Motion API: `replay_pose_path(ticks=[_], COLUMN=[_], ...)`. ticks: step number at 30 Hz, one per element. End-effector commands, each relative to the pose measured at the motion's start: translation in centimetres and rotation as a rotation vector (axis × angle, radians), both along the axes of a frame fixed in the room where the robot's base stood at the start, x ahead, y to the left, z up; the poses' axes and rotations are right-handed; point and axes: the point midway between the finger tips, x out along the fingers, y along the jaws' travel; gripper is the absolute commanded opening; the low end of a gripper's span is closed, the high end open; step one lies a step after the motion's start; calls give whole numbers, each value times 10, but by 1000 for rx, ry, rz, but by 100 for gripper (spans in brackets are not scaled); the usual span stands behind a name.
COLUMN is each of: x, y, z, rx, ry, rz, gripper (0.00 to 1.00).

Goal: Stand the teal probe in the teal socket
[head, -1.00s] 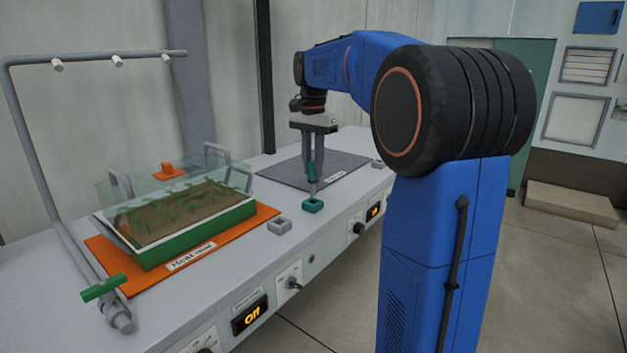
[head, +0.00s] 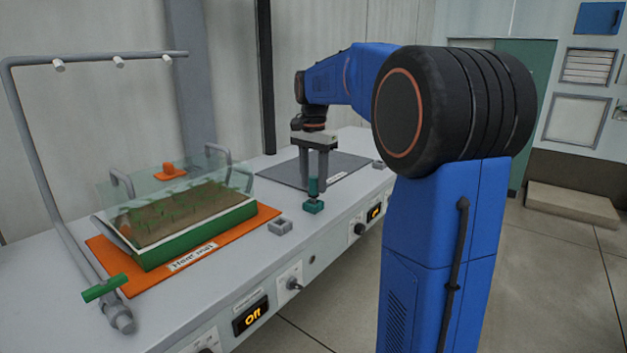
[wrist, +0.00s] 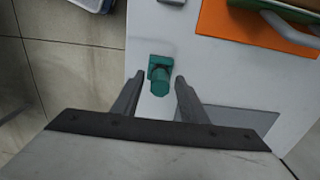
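The teal probe (head: 313,187) stands upright in the teal socket (head: 313,207) at the bench's front edge. Its grey shaft is hidden now. In the wrist view the probe's handle (wrist: 160,86) is seen nearly end-on, with the socket (wrist: 154,70) partly hidden behind it. My gripper (head: 314,178) is above the socket, fingers pointing down on either side of the probe. The wrist view shows my gripper (wrist: 159,78) open, with a gap between each finger and the probe.
An empty grey socket (head: 280,227) is left of the teal one, and another grey block (head: 379,164) is to the right. A dark mat (head: 345,163) lies behind. A covered seedling tray (head: 200,233) sits on an orange mat (head: 268,212). Knobs line the bench front.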

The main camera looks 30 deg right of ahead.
Motion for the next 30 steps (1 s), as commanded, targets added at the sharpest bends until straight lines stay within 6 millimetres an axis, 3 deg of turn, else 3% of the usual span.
replay_pose_path(ticks=[8, 21, 30], x=[0, 1, 0], y=[0, 0, 0], z=[9, 87, 119], rx=[0, -1, 0], ry=[-2, -3, 0], rz=[0, 0, 0], gripper=[39, 39, 39])
